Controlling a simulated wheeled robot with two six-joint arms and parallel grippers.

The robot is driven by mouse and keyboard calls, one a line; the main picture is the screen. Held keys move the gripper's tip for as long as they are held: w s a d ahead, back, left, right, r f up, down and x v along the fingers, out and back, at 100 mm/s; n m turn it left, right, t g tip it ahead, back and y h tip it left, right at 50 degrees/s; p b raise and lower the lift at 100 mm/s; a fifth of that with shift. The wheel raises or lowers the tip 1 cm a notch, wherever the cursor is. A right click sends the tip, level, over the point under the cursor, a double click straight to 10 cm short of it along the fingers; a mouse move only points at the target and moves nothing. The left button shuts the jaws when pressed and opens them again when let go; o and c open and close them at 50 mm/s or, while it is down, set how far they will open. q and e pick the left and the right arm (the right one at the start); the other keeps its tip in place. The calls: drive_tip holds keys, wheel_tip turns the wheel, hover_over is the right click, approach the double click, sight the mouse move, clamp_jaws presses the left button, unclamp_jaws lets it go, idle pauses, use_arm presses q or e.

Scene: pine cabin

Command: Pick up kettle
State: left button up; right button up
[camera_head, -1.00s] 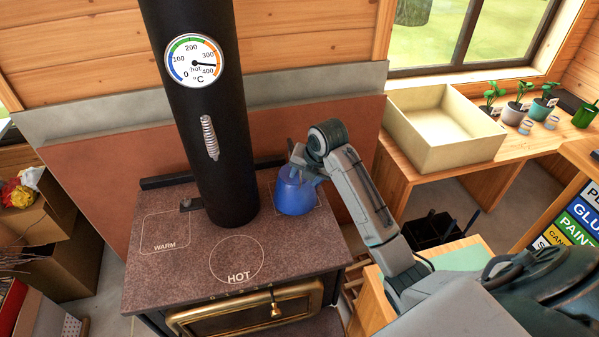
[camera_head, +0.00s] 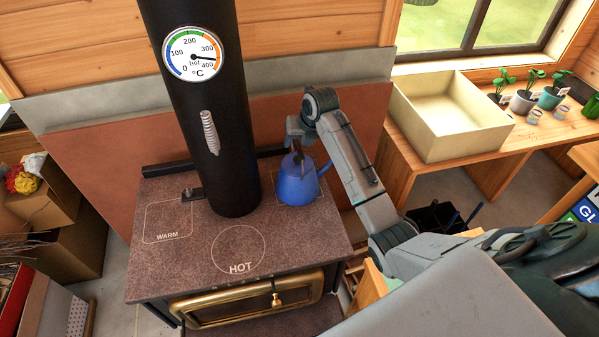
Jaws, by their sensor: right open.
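The blue kettle (camera_head: 297,184) stands on the back right of the stove top (camera_head: 200,252), within a marked square, right of the black flue pipe. Its spout points to the right. My right gripper (camera_head: 296,146) is open, just above the kettle's top, near where its handle is. The gripper hides part of the kettle's top, and I cannot tell whether it touches the handle. My left gripper is not in view.
The black flue pipe (camera_head: 200,100) with a dial rises close left of the kettle. An empty wooden box (camera_head: 450,135) and potted plants (camera_head: 522,100) stand on the bench at right. The stove's front top, with WARM and HOT marks, is clear.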

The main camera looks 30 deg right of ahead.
sight(306, 164)
drive_tip(key=shift+p+x, duration=0.35)
drive_tip(key=shift+x, duration=1.25)
drive_tip(key=shift+a, duration=0.1)
drive_tip(key=shift+s+f, duration=0.1)
drive_tip(key=shift+f, duration=0.2)
clamp_jaws()
idle(0.4)
drive_tip(key=shift+r, duration=0.15)
